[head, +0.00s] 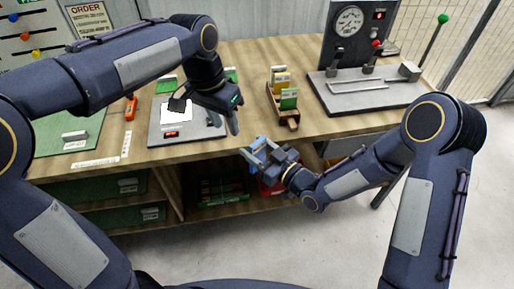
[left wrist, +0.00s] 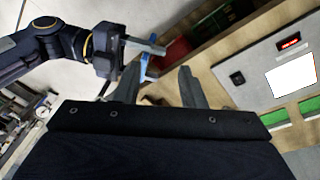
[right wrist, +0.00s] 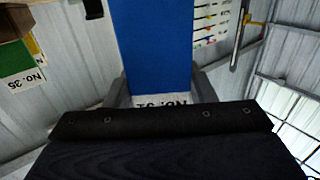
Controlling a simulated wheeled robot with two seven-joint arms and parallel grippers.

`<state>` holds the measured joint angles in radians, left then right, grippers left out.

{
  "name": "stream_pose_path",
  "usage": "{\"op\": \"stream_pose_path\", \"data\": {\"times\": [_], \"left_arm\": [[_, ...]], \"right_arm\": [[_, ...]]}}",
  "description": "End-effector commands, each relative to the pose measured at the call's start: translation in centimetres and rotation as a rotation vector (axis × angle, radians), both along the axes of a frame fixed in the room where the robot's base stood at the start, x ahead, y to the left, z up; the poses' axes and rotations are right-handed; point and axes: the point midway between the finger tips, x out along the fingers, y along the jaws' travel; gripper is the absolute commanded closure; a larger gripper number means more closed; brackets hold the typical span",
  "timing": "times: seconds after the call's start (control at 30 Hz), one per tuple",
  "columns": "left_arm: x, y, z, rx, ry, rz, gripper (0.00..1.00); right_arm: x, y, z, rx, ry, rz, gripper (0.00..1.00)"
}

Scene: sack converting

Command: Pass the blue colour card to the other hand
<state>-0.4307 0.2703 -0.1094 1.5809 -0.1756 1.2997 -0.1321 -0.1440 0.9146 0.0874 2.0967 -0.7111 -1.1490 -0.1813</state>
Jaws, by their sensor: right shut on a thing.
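The blue colour card (head: 262,142) is in my right gripper (head: 256,152), in front of the table's front edge. In the right wrist view the card (right wrist: 158,40) stands up between the fingers, with a white printed strip at its gripped end. My left gripper (head: 232,120) is above the table's front edge, up and left of the card. In the left wrist view its two fingers (left wrist: 159,82) are apart with nothing between them. The card (left wrist: 146,64) shows beyond them, apart from them, and is partly hidden by the right gripper.
A wooden rack (head: 293,124) with yellow and green cards stands on the table. A grey device with a white panel (head: 176,109) lies under my left arm. A gauge stand (head: 345,45) is at the back right. A red bin (head: 268,188) is below the tabletop.

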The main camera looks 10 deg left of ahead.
Motion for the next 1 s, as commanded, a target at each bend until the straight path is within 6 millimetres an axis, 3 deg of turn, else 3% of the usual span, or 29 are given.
{"op": "stream_pose_path", "data": {"times": [0.03,0.2,0.4,0.5,0.7,1.0], "left_arm": [[-2.0,2.1,0.4,-0.046,-0.018,0.060,0.63],[-8.7,6.3,0.0,-0.176,-0.089,0.251,0.63],[-15.8,8.1,-2.3,-0.281,-0.181,0.459,0.63],[-18.1,8.2,-3.7,-0.313,-0.219,0.539,0.63],[-20.3,7.9,-5.5,-0.340,-0.261,0.624,0.63],[-20.5,7.8,-5.8,-0.344,-0.265,0.634,0.63]], "right_arm": [[0.0,0.0,0.0,0.000,0.000,0.000,0.72],[0.0,0.0,0.0,0.000,0.000,0.000,0.72],[0.0,0.0,0.0,0.000,0.000,0.000,0.72],[0.0,0.0,0.0,0.000,0.000,0.000,0.72],[0.0,0.0,0.0,0.000,0.000,0.000,0.72],[0.0,0.0,0.0,0.000,0.000,0.000,0.72]]}}
